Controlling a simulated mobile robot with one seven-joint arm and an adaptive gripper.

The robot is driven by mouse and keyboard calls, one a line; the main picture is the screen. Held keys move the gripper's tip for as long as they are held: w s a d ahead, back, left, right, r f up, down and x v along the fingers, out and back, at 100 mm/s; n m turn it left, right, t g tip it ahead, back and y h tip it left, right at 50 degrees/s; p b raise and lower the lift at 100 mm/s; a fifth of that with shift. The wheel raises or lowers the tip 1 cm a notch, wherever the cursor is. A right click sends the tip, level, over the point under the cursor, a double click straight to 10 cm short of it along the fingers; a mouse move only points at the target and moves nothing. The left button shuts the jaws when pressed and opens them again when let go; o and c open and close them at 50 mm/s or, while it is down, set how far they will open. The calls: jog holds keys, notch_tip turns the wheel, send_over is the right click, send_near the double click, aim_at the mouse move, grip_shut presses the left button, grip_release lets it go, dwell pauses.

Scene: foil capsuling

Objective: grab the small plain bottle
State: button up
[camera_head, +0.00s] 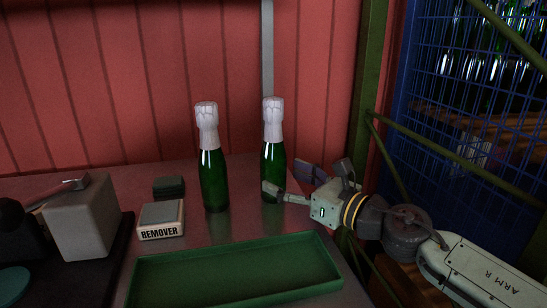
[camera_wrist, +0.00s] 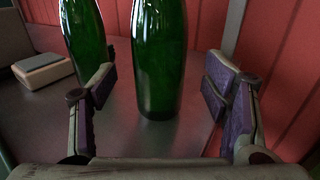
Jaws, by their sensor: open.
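Two green bottles with white foil tops stand upright on the grey table: the left bottle (camera_head: 212,170) and the right bottle (camera_head: 272,150). They look much alike, and I see no label on either. My gripper (camera_head: 285,182) is at the right bottle, with one finger in front of it in the head view. In the wrist view, the open gripper (camera_wrist: 163,85) has its purple-padded fingers apart, one each side of the nearer bottle (camera_wrist: 159,55), with gaps on both sides. The other bottle (camera_wrist: 84,38) stands behind the left finger. The bottle tops are out of the wrist view.
A green tray (camera_head: 235,297) lies at the table's front. A block marked REMOVER (camera_head: 161,220) and a small dark block (camera_head: 169,187) sit left of the bottles. A grey box-shaped device (camera_head: 82,222) stands farther left. A red wall (camera_head: 150,80) closes off the back.

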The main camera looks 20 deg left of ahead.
jog(key=p+x, duration=0.1)
jog(key=x, duration=0.3)
jog(key=shift+a, duration=0.15)
jog(key=shift+c, duration=0.3)
jog(key=shift+r, duration=0.1)
grip_shut()
dwell(0.4)
